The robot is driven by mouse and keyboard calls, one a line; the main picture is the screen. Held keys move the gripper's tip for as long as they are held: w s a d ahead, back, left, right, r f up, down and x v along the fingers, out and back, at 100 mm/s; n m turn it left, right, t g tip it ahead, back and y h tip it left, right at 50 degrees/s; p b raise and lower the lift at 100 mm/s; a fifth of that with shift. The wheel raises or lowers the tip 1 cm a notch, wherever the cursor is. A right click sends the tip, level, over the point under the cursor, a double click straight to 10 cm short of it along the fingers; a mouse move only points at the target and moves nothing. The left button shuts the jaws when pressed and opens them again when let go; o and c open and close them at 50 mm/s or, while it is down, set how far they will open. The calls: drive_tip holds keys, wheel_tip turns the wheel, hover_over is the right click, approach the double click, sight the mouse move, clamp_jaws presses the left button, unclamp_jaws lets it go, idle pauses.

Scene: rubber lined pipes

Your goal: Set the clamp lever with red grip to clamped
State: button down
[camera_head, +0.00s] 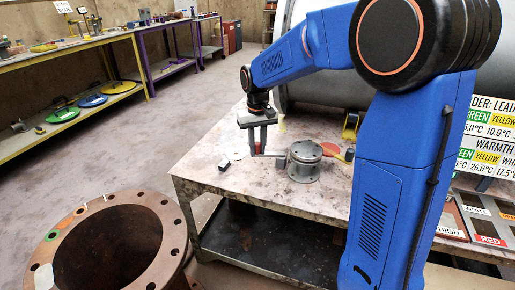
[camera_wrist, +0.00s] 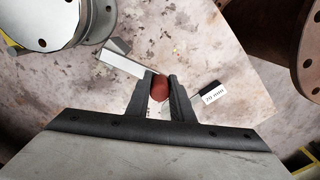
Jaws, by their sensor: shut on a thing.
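The red grip (camera_wrist: 160,90) of the clamp lever shows between my gripper's two dark fingers in the wrist view. My gripper (camera_wrist: 161,82) is shut on this grip, with a finger on each side. A pale bar (camera_wrist: 125,64) with a grey block (camera_wrist: 118,46) lies just beyond the fingertips, up and left of the grip. How the grip joins the bar is partly hidden by the fingers. In the head view my gripper (camera_head: 257,150) points down at the table top, left of the grey flanged pipe piece. The lever's exact position is too small to tell there.
The grey flanged piece (camera_head: 304,164) stands close right of my gripper on the worktable (camera_head: 205,165). A small tag reading 70 mm (camera_wrist: 213,98) lies right of the fingers. A large rusty flanged pipe (camera_head: 62,262) stands at the front left. Floor between the tables is clear.

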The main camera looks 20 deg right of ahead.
drive_tip(key=shift+s, duration=0.1)
drive_tip(key=s+n, duration=0.1)
drive_tip(key=n, duration=0.1)
drive_tip(key=s+n, duration=0.2)
drive_tip(key=shift+a, duration=0.15)
drive_tip(key=s+n, duration=0.1)
drive_tip(key=n, duration=0.1)
drive_tip(key=s+d+n, duration=0.1)
drive_tip(key=s+n, duration=0.1)
drive_tip(key=shift+s+n, duration=0.1)
drive_tip(key=shift+n, duration=0.2)
drive_tip(key=s+d+n, duration=0.1)
drive_tip(key=n, duration=0.1)
drive_tip(key=s+d+n, duration=0.1)
drive_tip(key=shift+s+n, duration=0.15)
drive_tip(key=shift+n, duration=0.25)
drive_tip(key=shift+s+d, duration=0.35)
drive_tip(key=shift+d, duration=0.05)
drive_tip(key=c, duration=1.5)
unclamp_jaws()
drive_tip(key=shift+d, duration=0.1)
drive_tip(key=shift+c, duration=0.2)
drive_tip(key=shift+r, duration=0.15)
